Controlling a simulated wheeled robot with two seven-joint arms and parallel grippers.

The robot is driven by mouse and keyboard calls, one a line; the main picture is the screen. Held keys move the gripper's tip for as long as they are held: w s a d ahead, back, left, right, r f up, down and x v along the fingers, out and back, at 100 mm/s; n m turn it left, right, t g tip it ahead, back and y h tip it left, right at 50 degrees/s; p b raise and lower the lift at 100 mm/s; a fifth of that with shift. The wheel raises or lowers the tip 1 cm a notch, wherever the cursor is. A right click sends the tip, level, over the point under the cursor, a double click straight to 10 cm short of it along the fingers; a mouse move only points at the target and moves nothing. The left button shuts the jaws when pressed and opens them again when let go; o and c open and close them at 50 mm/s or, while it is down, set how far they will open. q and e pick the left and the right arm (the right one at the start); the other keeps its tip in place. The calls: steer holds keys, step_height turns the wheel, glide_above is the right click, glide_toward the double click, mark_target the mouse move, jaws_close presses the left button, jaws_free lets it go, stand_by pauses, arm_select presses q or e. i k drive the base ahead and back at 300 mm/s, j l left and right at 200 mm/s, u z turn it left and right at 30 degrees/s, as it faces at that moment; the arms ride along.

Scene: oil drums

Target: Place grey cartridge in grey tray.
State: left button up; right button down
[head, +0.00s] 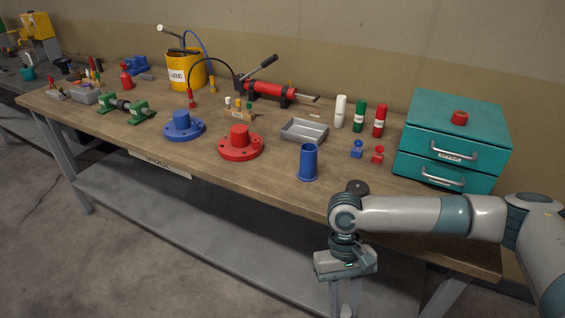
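The grey cartridge (340,111), a pale, nearly white cylinder, stands upright at the back of the bench, left of a green and a red cartridge. The grey tray (304,131) is a shallow rectangular tray lying to its front left; it looks empty. My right gripper (346,299) hangs pointing down in front of the bench's front edge, well away from both. Its two fingers are apart with nothing seen between them; the tips are cut off by the bottom of the picture. My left gripper is not in view.
Close to the cartridge are the green cartridge (359,116) and red cartridge (379,121). A blue cylinder (308,162) stands in front of the tray, a red flange (241,143) to its left. A teal drawer cabinet (456,137) fills the right end. Bare wood lies right of the tray.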

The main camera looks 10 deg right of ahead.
mark_target(301, 139)
steer(key=i+j, duration=0.35)
steer(key=j, duration=0.15)
steer(key=i+j, duration=0.35)
steer(key=j, duration=0.1)
